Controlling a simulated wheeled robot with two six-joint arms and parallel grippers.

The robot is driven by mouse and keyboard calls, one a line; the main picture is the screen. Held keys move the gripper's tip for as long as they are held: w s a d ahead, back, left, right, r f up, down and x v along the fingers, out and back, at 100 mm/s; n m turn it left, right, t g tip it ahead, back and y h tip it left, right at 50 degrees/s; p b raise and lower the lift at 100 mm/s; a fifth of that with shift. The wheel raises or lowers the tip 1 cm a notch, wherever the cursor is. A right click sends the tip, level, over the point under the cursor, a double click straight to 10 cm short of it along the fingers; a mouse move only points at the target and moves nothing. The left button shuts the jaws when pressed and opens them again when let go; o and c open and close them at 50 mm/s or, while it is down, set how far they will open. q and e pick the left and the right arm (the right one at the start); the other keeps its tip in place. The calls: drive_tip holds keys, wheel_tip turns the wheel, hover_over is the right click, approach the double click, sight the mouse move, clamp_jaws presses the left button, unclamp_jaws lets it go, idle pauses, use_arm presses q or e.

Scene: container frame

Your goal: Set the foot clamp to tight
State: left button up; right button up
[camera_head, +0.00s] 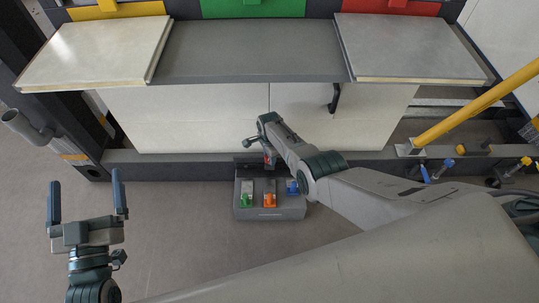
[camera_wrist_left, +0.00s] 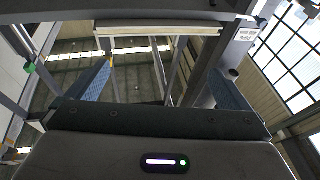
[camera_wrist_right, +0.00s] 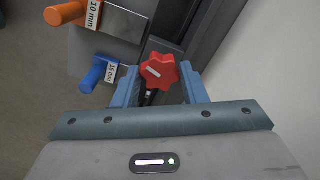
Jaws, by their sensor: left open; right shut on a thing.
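The foot clamp's knob is a red star-shaped knob (camera_wrist_right: 158,70) with a white line on its face. In the right wrist view it sits between the two blue fingers of my right gripper (camera_wrist_right: 160,84), which is shut on it. The line runs slantwise across the knob. In the head view my right gripper (camera_head: 264,150) reaches down at the frame's lower rail, and only a bit of the red knob (camera_head: 266,160) shows beside it. My left gripper (camera_head: 86,188) is open and empty at the lower left, pointing up in the picture, far from the clamp.
A grey holder (camera_head: 270,211) with green, orange and blue handled pieces stands just in front of the clamp; labels such as 10 mm show in the right wrist view. A yellow bar (camera_head: 480,104) slants at the right. Bare floor lies left of the holder.

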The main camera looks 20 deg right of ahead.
drive_tip(key=m, duration=0.2)
drive_tip(key=shift+m, duration=0.4)
drive_tip(key=m, duration=0.2)
drive_tip(key=shift+m, duration=0.4)
use_arm(q)
drive_tip(key=shift+f+g, duration=0.4)
drive_tip(key=shift+f, duration=0.3)
use_arm(e)
drive_tip(key=m, duration=0.6)
drive_tip(key=o, duration=1)
drive_tip(key=shift+c, duration=0.2)
